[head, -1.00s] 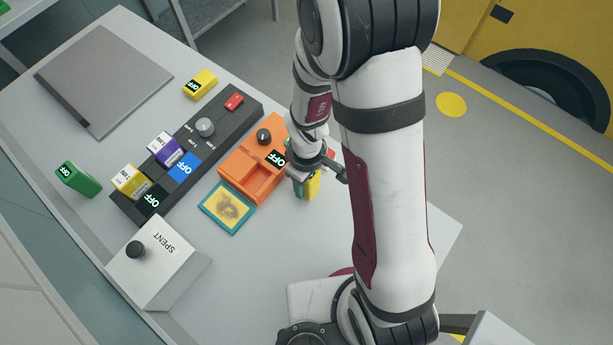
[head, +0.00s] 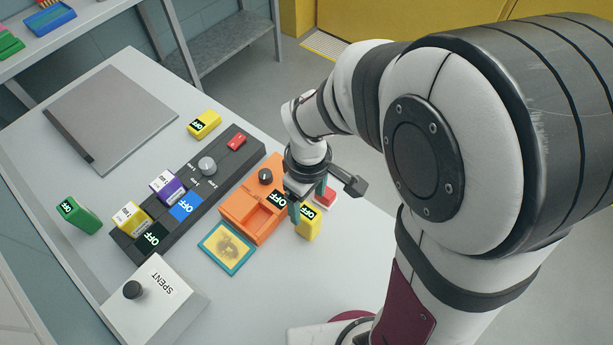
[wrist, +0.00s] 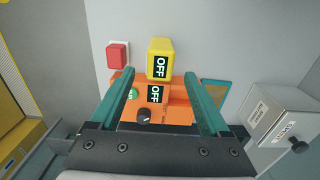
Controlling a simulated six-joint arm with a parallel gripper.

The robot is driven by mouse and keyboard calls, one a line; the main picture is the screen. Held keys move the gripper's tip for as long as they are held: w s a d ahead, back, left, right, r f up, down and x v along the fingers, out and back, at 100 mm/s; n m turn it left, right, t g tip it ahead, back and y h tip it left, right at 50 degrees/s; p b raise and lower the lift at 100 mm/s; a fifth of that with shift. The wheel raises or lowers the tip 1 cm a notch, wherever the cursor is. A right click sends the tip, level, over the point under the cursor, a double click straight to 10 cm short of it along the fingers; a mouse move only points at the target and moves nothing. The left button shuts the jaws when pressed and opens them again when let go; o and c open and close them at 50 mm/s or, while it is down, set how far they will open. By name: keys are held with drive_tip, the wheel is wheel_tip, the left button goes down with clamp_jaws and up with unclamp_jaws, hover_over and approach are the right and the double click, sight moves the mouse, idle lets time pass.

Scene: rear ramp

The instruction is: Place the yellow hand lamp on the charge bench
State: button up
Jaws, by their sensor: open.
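A yellow block with a black OFF panel (head: 308,224) stands on the grey bench top (head: 275,310), beside the orange unit (head: 238,213); it also shows in the wrist view (wrist: 159,48). Another yellow block marked OFF (head: 203,123) lies behind the black strip. I cannot tell which yellow block is the hand lamp, and no label marks the charge bench. My gripper (head: 308,198) is open by the near yellow block. In the wrist view my teal fingers (wrist: 160,78) are wide apart, with nothing held between them; the block shows beyond their tips.
The black strip (head: 222,165) holds yellow and purple blocks and a knob. A red button (wrist: 118,55) is near the yellow block. A teal-framed tray (head: 227,247), a SPENT box (head: 155,300), a green block (head: 78,215) and a grey pad (head: 112,115) share the bench.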

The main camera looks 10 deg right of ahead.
drive_tip(key=s+d+r+m+y, duration=0.1)
drive_tip(key=s+d+r+m, duration=0.1)
drive_tip(key=s+r+m, duration=0.7)
drive_tip(key=s+m, duration=0.5)
drive_tip(key=shift+s+d+r+m+y, duration=0.25)
drive_tip(key=shift+d+r+m+y, duration=0.05)
drive_tip(key=shift+r+y, duration=0.1)
